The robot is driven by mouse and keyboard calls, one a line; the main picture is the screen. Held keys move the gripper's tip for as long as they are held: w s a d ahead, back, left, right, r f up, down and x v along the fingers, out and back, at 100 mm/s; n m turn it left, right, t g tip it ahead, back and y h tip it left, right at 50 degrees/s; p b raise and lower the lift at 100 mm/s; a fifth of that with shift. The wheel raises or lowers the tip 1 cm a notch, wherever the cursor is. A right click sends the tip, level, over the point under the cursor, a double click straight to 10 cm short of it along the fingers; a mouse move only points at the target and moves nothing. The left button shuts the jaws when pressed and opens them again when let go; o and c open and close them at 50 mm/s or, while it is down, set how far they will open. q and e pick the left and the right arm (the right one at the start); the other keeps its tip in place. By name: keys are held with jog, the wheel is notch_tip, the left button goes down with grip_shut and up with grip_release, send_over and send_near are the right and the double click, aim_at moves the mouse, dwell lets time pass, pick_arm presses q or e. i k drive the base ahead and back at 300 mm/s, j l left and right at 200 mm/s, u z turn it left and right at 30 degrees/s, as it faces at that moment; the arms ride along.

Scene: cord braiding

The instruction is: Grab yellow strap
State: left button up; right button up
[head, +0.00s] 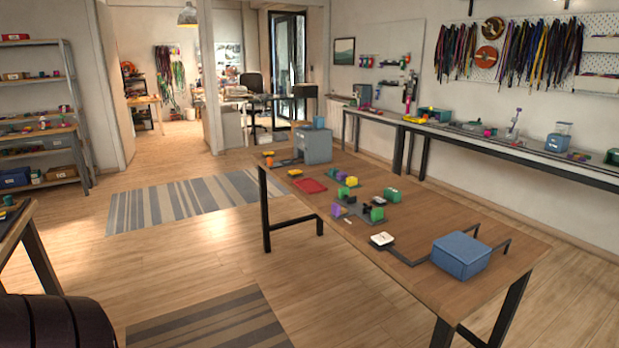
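I cannot make out a clear single yellow strap. Many cords hang on the pegboard (599,30) at the upper right, among them yellow strands (541,52). On the long wooden table (440,215) there are small yellow pieces, one a yellow block (351,181) near the middle. They are too small to tell whether any is a strap. Another flat yellow item (414,119) lies on the bench along the right wall. Neither of my grippers is in view.
A blue box (461,257) and a red tray (310,186) stand on the table, with a grey-blue unit (313,144) at its far end. Shelves (40,115) stand at the left. The wooden floor (190,262) between is open, with striped rugs (180,205).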

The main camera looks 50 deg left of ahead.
aim_at(351, 181)
jog(key=u, duration=1.4)
